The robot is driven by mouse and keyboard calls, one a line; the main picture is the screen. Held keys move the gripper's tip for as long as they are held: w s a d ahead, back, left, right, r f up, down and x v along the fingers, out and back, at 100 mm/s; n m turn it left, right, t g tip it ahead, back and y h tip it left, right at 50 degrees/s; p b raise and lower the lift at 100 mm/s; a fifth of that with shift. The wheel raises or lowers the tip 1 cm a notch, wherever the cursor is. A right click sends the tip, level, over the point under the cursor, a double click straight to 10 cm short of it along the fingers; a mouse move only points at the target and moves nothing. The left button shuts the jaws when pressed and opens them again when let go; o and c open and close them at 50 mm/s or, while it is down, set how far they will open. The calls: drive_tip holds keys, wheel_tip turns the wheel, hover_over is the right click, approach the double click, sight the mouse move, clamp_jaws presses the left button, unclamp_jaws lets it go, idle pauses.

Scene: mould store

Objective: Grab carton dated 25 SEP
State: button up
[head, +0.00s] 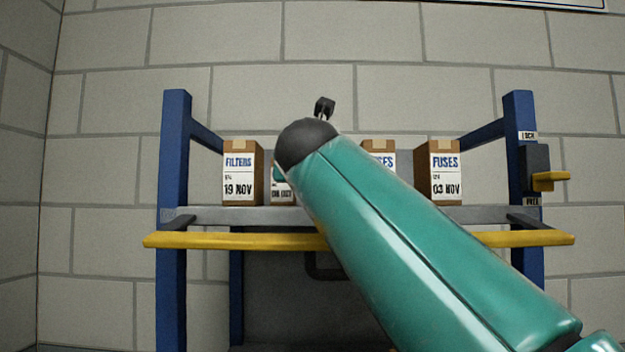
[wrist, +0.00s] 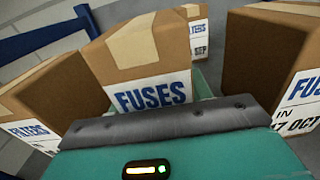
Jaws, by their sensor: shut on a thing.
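In the wrist view my gripper (wrist: 160,105) is shut on a brown carton marked FUSES (wrist: 125,62). This carton stands tilted in the picture, close against the grey edge of the hand. The hand covers the carton's date. Behind it is another carton (wrist: 197,28), with the end of FILTERS and SEP legible; its day number is hidden. In the head view my arm hides the gripper and the held carton cannot be made out for certain.
Close on the right in the wrist view is a carton dated 17 OCT (wrist: 255,60); a FILTERS carton (wrist: 50,95) is at left. In the head view, FILTERS 19 NOV (head: 238,172) and FUSES 03 NOV (head: 440,172) stand on a shelf (head: 210,214) with a yellow front bar (head: 220,241) and blue posts.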

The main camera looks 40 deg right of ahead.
wheel_tip(320, 180, up, 6)
drive_tip(key=shift+r, duration=0.15)
drive_tip(key=shift+d+r, duration=0.15)
drive_tip(key=shift+r, duration=0.6)
drive_tip(key=shift+a+r, duration=0.2)
drive_tip(key=shift+r, duration=0.2)
